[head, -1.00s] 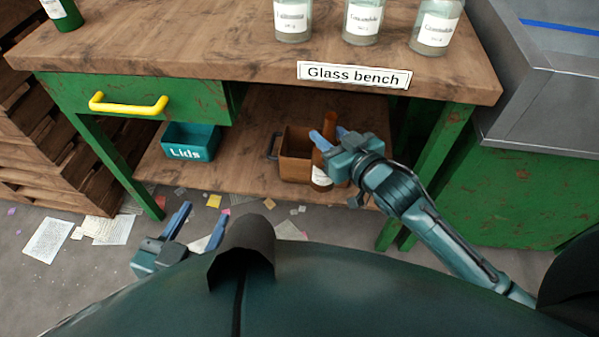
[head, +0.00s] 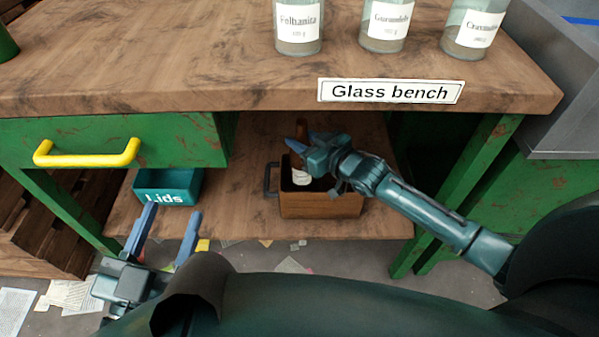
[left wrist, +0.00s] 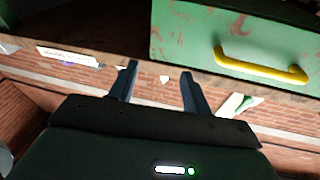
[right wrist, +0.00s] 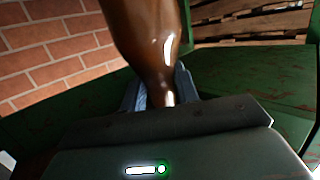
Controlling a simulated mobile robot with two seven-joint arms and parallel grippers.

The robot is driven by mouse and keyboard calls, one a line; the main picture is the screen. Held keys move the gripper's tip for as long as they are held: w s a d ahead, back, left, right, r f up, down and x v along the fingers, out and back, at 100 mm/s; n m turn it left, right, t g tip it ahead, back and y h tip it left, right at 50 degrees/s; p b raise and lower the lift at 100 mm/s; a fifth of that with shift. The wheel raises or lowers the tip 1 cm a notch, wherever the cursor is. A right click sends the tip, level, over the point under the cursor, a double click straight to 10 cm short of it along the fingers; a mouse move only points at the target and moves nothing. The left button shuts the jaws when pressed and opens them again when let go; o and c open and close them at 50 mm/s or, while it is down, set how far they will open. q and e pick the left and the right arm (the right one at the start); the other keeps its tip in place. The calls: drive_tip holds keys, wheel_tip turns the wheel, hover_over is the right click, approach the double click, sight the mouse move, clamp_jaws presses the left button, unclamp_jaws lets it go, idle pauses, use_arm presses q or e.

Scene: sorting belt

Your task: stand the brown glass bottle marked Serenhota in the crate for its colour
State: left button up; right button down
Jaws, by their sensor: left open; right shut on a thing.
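The brown glass bottle (head: 300,176) is upright or nearly so, its white label partly showing; I cannot read the name. My right gripper (head: 301,141) is shut on its neck. The bottle's lower part is over or inside the brown crate (head: 320,206) on the bench's lower shelf; I cannot tell if its base touches the crate floor. In the right wrist view the bottle (right wrist: 150,35) fills the space between the fingers. My left gripper (head: 172,212) is open and empty in front of the bench, also seen in the left wrist view (left wrist: 158,88).
A teal Lids box (head: 165,186) stands left on the lower shelf (head: 235,215). Above is the Glass bench top (head: 180,60) with several labelled jars. A green drawer with a yellow handle (head: 88,155) overhangs at left. Papers litter the floor.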

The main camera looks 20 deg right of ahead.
wheel_tip(320, 180, down, 7)
drive_tip(key=b, duration=0.2)
drive_tip(key=shift+b, duration=0.4)
drive_tip(key=c, duration=1)
unclamp_jaws()
drive_tip(key=shift+c, duration=0.2)
use_arm(q)
drive_tip(key=shift+w+d+r+t+h, duration=0.2)
drive_tip(key=shift+r+t+h, duration=0.1)
drive_tip(key=shift+h, duration=0.2)
use_arm(e)
drive_tip(key=shift+r, duration=0.1)
use_arm(q)
drive_tip(key=shift+s+a+f+y+p, duration=0.2)
drive_tip(key=shift+a+f+y+p, duration=0.35)
drive_tip(key=shift+p, duration=1.8)
use_arm(e)
drive_tip(key=v, duration=1.2)
